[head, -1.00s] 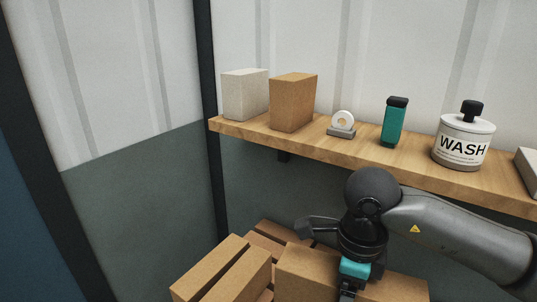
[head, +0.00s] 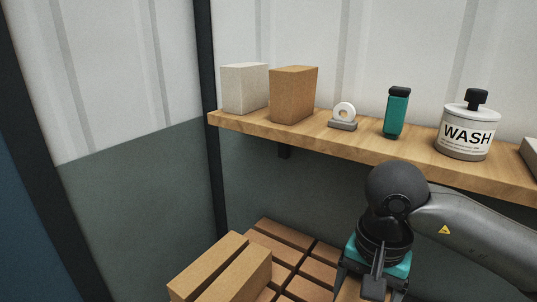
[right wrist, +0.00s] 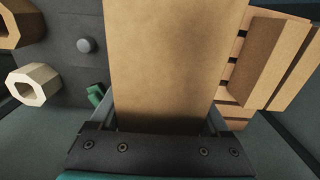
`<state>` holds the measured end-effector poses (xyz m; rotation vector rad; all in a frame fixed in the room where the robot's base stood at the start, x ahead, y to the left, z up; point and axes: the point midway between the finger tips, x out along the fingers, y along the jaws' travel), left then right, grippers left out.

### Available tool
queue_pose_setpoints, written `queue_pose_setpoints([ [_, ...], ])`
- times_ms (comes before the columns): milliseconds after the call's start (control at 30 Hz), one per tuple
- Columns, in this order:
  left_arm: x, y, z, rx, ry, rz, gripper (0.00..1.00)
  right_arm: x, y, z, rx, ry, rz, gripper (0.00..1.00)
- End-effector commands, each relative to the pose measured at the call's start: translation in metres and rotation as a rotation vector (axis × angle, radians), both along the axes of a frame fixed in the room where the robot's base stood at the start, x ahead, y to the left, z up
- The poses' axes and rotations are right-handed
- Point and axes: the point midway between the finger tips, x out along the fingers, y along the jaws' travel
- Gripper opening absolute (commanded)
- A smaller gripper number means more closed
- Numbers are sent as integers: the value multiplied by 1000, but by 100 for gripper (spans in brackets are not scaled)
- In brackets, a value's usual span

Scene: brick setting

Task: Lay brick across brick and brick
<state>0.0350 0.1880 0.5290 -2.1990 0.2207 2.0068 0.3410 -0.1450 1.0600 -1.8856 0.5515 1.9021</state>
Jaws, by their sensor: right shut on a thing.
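My right gripper (head: 371,290) is at the bottom right of the head view, pointing down, shut on a tan brick (head: 347,291). In the right wrist view the held brick (right wrist: 178,62) fills the middle, between the two fingers. Two tan bricks lie side by side, a narrow gap between them, on top of the stack at the left: the left one (head: 207,265) and the right one (head: 240,277). My gripper is to the right of them, apart from them. The upper bricks (right wrist: 264,58) also show at the right of the wrist view. My left gripper is not in view.
Under the two bricks is a layer of flat tan bricks (head: 284,238) with dark gaps. Above, a wooden shelf (head: 350,143) holds two blocks, a ring on a base, a teal bottle and a wash bottle. Hollow hexagonal pieces (right wrist: 35,84) show in the wrist view.

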Motion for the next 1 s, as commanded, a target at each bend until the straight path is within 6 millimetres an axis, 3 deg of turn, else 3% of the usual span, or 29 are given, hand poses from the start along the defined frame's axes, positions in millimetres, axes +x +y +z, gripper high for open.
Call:
queue_pose_setpoints([
  [400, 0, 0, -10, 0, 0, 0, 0, -6, -7, 0, -4, -14, 480, 0],
  [600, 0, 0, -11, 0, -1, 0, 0, -7, -8, 1, -6, -14, 564, 0],
  [1000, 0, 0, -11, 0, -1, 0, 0, -7, -8, 1, -6, -14, 573, 0],
])
